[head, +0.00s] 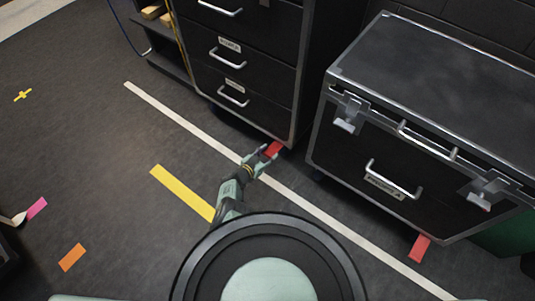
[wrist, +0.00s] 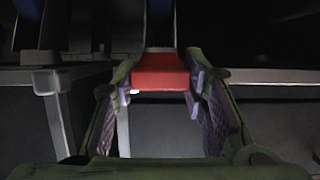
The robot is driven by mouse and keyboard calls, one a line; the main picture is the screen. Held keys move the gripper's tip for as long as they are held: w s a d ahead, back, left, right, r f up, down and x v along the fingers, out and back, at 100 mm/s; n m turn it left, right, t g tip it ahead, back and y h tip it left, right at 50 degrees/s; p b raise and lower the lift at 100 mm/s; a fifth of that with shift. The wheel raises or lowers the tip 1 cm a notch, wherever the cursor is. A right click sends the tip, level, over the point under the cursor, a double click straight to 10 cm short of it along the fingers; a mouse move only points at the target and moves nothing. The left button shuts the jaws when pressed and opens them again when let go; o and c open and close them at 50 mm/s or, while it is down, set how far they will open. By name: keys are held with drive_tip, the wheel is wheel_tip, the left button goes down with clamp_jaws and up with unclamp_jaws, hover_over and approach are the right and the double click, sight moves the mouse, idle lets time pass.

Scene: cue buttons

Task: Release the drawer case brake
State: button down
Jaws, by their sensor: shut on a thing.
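The drawer case (head: 245,65) is black with silver edges and a column of drawers with handles. Its red brake pedal (head: 273,149) sticks out at the bottom front corner. My gripper (head: 266,155) is low by the floor at that pedal. In the wrist view the red pedal (wrist: 160,73) sits between the two fingertips of my gripper (wrist: 163,85), which are closed around its sides. The pedal's far end and its caster are in shadow under the case.
A second black case (head: 435,130) with latches stands to the right, with its own red pedal (head: 420,247) at its lower front. A white floor line (head: 190,125) runs past both cases. Yellow tape (head: 182,192) and orange tape (head: 72,257) lie on open floor to the left.

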drive_tip(key=c, duration=1.3)
unclamp_jaws()
drive_tip(key=shift+w+r, duration=0.15)
drive_tip(key=shift+r, duration=0.25)
drive_tip(key=o, duration=0.3)
drive_tip(key=shift+f, duration=0.15)
drive_tip(key=shift+o, duration=0.2)
drive_tip(key=shift+s+a, duration=0.6)
drive_tip(key=shift+s, duration=0.05)
drive_tip(key=shift+d+r+v, duration=0.1)
drive_tip(key=shift+r+v, duration=0.05)
drive_tip(key=shift+v, duration=1.3)
drive_tip(key=shift+d+r+v, duration=0.1)
drive_tip(key=shift+v, duration=1.4)
